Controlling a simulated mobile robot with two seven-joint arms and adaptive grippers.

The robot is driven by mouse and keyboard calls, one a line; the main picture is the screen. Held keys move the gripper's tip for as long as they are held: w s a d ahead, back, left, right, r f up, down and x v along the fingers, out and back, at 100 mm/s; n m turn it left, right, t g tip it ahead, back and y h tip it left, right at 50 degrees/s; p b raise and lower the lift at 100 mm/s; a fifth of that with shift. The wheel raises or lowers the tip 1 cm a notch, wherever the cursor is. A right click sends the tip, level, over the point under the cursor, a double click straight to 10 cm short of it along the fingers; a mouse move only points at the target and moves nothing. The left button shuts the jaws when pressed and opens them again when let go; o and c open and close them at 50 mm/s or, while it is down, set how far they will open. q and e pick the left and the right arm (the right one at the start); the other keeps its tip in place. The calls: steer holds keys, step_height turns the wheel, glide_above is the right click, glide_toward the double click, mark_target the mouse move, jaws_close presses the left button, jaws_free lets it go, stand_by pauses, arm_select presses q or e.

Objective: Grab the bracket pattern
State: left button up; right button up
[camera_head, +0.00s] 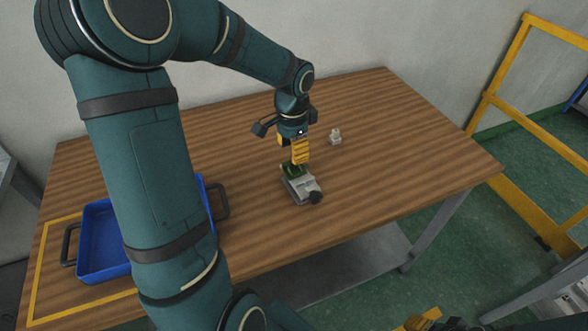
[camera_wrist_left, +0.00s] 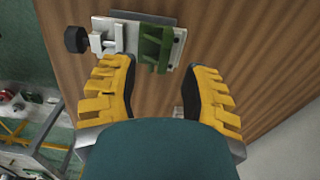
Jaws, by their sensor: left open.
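A green bracket pattern (camera_head: 292,170) sits at the far end of a grey clamp fixture (camera_head: 302,187) with a black knob, on the wooden table. In the left wrist view the green bracket (camera_wrist_left: 154,48) stands upright on the plate of the fixture (camera_wrist_left: 108,28). My left gripper (camera_head: 300,152) points down just above and behind the bracket, partly overlapping it in the head view. In the wrist view its yellow fingers (camera_wrist_left: 160,68) are open and empty, with the bracket just beyond the gap between the tips. My right gripper (camera_head: 430,322) shows only partly at the bottom edge.
A small pale part (camera_head: 335,137) stands on the table to the right of my left gripper. A blue tray (camera_head: 88,262) with dark handles lies at the left in a yellow-marked area. A yellow railing (camera_head: 510,60) stands at the right. The table's right side is clear.

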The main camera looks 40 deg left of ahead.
mark_target(290, 161)
arm_select(q)
steer(key=f, duration=0.1)
steer(key=f+b, duration=0.1)
steer(key=f, duration=0.3)
steer(key=shift+s+a+f+b, duration=0.1)
steer(key=shift+a+f+b, duration=0.05)
steer(key=shift+a+b, duration=0.25)
jaws_close()
